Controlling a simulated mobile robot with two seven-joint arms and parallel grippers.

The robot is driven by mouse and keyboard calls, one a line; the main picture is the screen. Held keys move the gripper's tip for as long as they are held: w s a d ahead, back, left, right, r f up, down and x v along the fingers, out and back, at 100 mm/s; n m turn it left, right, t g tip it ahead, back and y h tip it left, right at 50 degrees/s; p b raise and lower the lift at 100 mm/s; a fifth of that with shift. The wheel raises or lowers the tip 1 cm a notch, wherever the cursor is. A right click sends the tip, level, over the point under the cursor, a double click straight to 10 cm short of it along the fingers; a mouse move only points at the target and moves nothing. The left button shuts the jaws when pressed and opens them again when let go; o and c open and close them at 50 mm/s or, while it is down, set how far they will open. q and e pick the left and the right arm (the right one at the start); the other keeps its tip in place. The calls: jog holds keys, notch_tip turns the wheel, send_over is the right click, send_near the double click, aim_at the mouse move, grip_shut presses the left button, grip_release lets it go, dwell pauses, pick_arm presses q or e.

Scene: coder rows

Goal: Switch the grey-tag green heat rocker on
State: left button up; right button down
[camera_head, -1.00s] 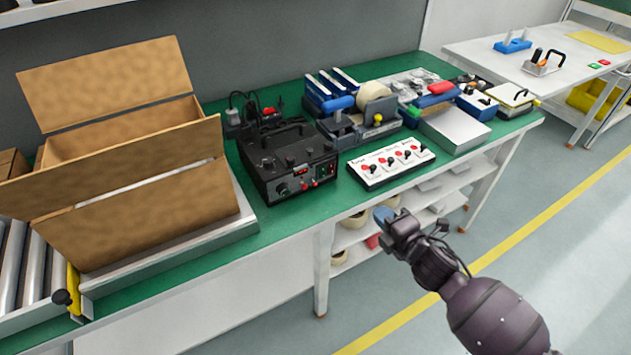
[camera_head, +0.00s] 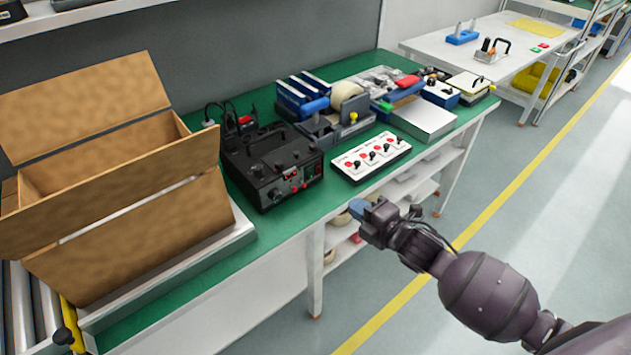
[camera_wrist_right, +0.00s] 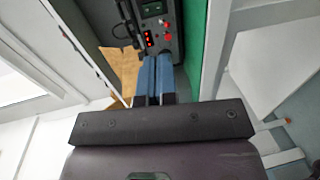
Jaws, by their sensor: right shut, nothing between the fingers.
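A black control box (camera_head: 262,158) with a carry handle stands on the green bench top. Its front panel (camera_head: 297,180) carries a red-lit display, red knobs and a small green part (camera_head: 317,168) near its right end. The grey tag is too small to make out. My right gripper (camera_head: 358,208) is shut and empty, with blue fingers, in front of the bench edge, apart from the box. In the right wrist view the blue fingertips (camera_wrist_right: 154,75) lie together below the box's panel (camera_wrist_right: 160,22); a green patch (camera_wrist_right: 152,9) shows there. My left gripper is not in view.
A white panel with several red-marked switches (camera_head: 371,158) lies right of the box. An open cardboard carton (camera_head: 125,235) stands to the left. A tape dispenser (camera_head: 345,105) is behind. The floor in front of the bench is clear.

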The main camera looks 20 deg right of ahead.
jog(key=shift+w+a, duration=0.1)
jog(key=b, duration=0.3)
send_near(311, 177)
jog(key=x, duration=0.7)
jog(key=shift+f, duration=0.25)
jog(key=shift+w+r, duration=0.1)
jog(key=shift+w, duration=0.15)
jog(key=shift+a, duration=0.1)
